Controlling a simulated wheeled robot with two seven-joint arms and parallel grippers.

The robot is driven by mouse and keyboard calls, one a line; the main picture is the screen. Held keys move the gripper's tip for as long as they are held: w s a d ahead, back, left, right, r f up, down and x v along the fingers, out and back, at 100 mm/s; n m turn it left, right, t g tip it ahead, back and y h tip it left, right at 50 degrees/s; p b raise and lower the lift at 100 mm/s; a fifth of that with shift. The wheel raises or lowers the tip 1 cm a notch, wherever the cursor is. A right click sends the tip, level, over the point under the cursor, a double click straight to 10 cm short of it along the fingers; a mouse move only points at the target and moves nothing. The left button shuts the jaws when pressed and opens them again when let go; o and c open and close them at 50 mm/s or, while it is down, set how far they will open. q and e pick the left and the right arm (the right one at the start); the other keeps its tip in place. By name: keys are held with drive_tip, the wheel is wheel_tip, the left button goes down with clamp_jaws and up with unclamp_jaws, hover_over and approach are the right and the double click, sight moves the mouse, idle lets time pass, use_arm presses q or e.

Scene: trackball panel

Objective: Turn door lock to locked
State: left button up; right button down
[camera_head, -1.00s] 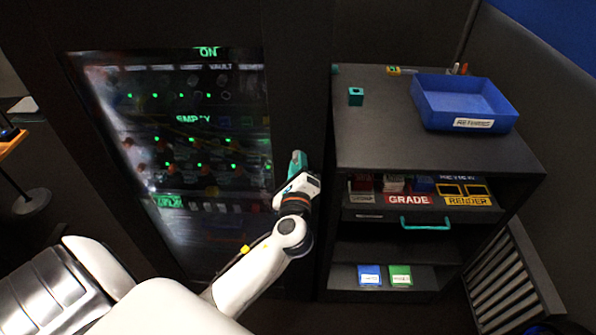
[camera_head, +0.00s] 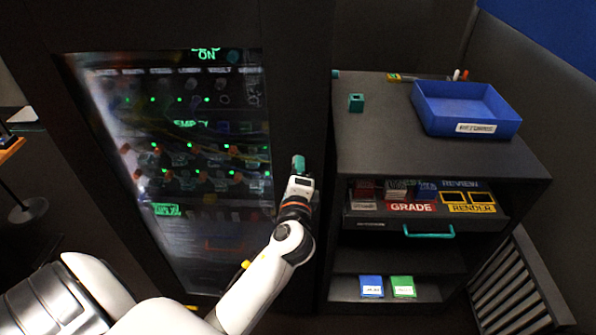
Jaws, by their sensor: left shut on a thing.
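My left gripper (camera_head: 299,178) is at the right edge of a dark door with a glass pane (camera_head: 200,215). It is shut on a teal piece (camera_head: 298,162), which looks like the door's lock handle. Only the top of the teal piece shows above the gripper; the rest is hidden by the fingers. I cannot read the lock's marks or its exact angle. My right gripper is not in view.
A dark cabinet (camera_head: 385,150) stands right of the door. It bears a blue bin (camera_head: 430,118) and a small teal block (camera_head: 356,103). Its drawer with a teal handle (camera_head: 428,233) is partly open. Blue and green cards (camera_head: 402,287) lie on the lower shelf.

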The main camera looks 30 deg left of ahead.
use_arm(q)
drive_tip(key=o, duration=1)
drive_tip(key=shift+s, duration=0.1)
drive_tip(key=shift+b+v, duration=1.6)
drive_tip(key=shift+v, duration=4.35)
drive_tip(key=shift+f, duration=0.1)
